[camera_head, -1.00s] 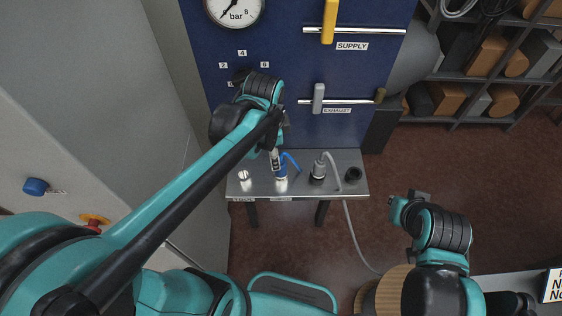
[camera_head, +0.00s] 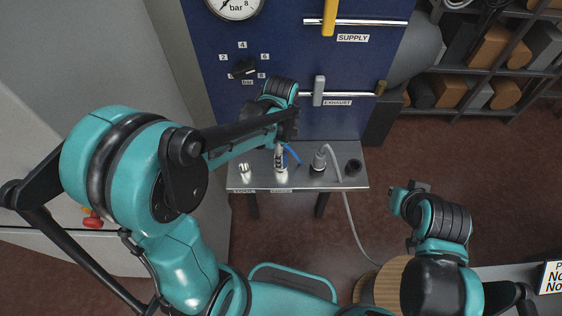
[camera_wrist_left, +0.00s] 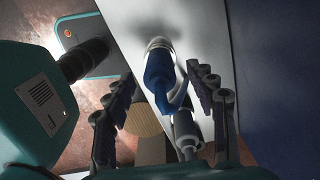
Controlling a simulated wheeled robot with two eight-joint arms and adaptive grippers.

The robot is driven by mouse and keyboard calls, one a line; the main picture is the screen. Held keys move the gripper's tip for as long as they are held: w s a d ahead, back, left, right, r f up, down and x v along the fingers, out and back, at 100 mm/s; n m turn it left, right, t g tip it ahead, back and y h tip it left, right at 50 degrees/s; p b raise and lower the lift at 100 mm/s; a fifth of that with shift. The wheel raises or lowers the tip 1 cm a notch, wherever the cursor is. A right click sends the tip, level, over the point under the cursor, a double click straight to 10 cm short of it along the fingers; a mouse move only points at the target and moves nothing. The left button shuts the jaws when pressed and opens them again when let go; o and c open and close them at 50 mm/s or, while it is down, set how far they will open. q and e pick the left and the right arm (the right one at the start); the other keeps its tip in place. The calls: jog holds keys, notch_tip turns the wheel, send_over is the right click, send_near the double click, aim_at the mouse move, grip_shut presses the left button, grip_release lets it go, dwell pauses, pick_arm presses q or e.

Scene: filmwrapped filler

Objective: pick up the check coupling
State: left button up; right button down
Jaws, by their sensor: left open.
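Several fittings stand on a small metal shelf (camera_head: 334,184). A silver fitting with a blue hose (camera_head: 281,172) stands left of the middle; a short silver fitting (camera_head: 245,171) is left of it, and a dark-based fitting with a grey hose (camera_head: 319,161) is right of it. The front labels are too small to read, so I cannot tell which is the check coupling. My left gripper (camera_head: 288,133) is open just above the blue-hosed fitting. In the left wrist view, a blue part on a silver collar (camera_wrist_left: 160,73) shows between its spread fingers (camera_wrist_left: 165,105), with no visible grip. My right gripper (camera_head: 408,192) hangs right of the shelf, its jaws unclear.
A blue panel (camera_head: 290,60) with a gauge (camera_head: 233,4), black knob (camera_head: 244,68) and valve handles rises behind the shelf. A black ring-like part (camera_head: 353,167) sits at the shelf's right end. A storage rack (camera_head: 490,70) stands right; open floor lies below it.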

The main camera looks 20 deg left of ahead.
pick_arm(q)
grip_shut()
jog(key=shift+r, duration=0.1)
